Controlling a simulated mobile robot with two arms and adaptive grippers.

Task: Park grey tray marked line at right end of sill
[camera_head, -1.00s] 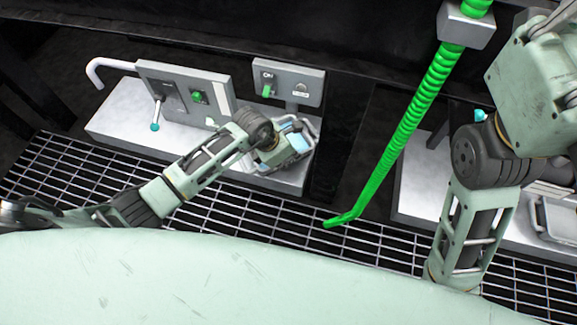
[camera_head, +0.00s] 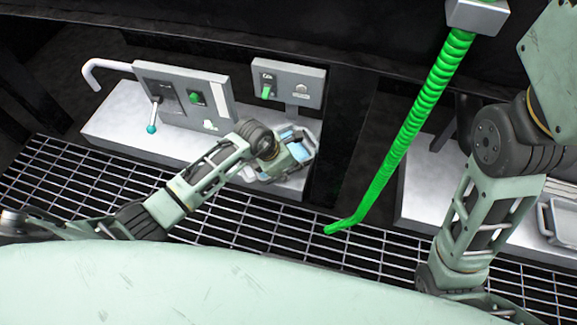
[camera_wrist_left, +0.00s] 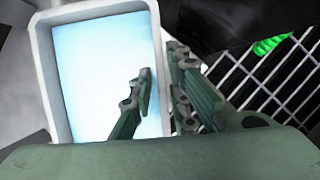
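A grey tray (camera_head: 309,137) with a pale-blue inside lies at the right end of the left sill, partly covered by my left gripper (camera_head: 292,153). In the left wrist view the tray (camera_wrist_left: 45,70) fills the left half, and no marking can be read. My left gripper (camera_wrist_left: 160,75) is at its right wall, one finger over the inside and the other at the outer side. Whether the fingers press on the wall cannot be told. My right gripper is out of view; only its arm shows at the right.
The left sill (camera_head: 110,125) carries a panel with a teal-tipped lever (camera_head: 151,129) and a smaller switch panel (camera_head: 285,82). A green hose (camera_head: 405,133) hangs to the right of a dark post. Another grey tray (camera_head: 562,222) sits on the right sill. Metal grating (camera_head: 240,215) runs in front.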

